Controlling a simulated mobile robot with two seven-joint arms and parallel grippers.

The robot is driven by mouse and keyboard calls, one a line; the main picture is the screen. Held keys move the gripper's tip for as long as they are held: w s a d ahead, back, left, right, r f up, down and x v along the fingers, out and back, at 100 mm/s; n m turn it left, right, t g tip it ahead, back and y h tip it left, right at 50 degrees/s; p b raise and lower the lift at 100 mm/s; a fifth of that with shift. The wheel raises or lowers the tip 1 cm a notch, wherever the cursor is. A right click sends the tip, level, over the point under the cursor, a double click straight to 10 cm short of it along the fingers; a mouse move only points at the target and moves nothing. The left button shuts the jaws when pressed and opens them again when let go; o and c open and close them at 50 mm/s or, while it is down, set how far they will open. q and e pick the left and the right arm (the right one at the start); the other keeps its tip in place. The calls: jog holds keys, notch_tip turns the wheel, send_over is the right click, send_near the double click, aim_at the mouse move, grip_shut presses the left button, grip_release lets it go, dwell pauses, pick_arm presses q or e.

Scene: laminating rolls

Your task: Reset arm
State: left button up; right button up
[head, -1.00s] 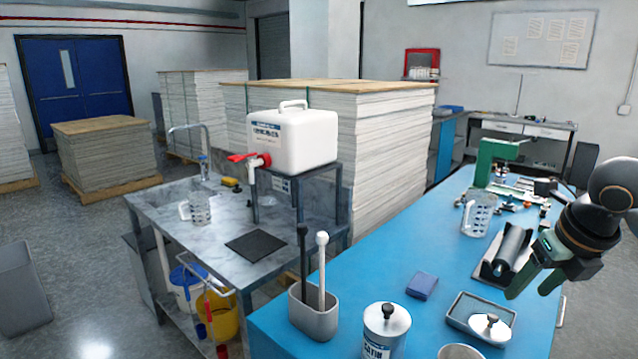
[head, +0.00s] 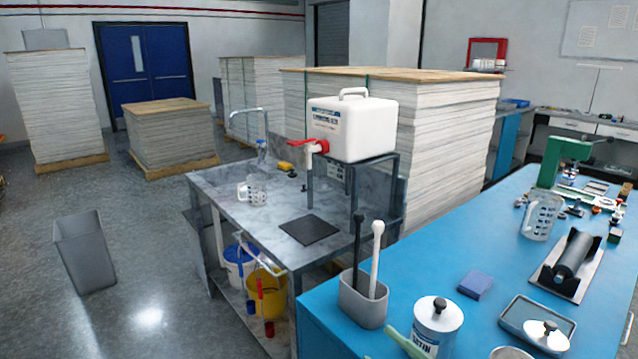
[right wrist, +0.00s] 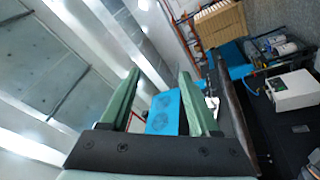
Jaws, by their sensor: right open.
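My right gripper (right wrist: 158,78) is open in the right wrist view, with its two green fingers apart. Nothing is held between them; a blue surface with round marks (right wrist: 165,112) shows behind. In the head view a green finger (head: 405,343) pokes in at the bottom, in front of the white lidded canister (head: 438,318); I cannot tell which arm it belongs to. A thin pale green sliver shows at the right edge. My left gripper is not clearly in view.
The blue bench (head: 430,275) holds a roller unit (head: 575,260), a clear jug (head: 541,218), a tray (head: 512,322), a blue block (head: 476,285) and a grey holder (head: 362,305) with two handles. A marble-topped table (head: 262,222) with a white tank (head: 350,130) stands left.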

jog(key=s+d+f+m+t+h, duration=0.2)
jog(key=d+f+m+h, duration=0.2)
jog(key=f+m+h, duration=0.55)
jog(key=s+d+f+m+g+h, duration=0.1)
jog(key=s+f+m+g, duration=0.2)
jog(key=s+f, duration=0.4)
jog(key=s+f+m+g+h, duration=0.2)
jog(key=s+f+m+g, duration=0.2)
jog(key=s+f, duration=0.4)
notch_tip(320, 180, down, 6)
jog(key=shift+s+d+r+m, duration=0.1)
jog(key=shift+s+d+m, duration=0.25)
jog(key=shift+m, duration=0.5)
jog(key=shift+w+d, duration=0.1)
jog(key=shift+w, duration=0.05)
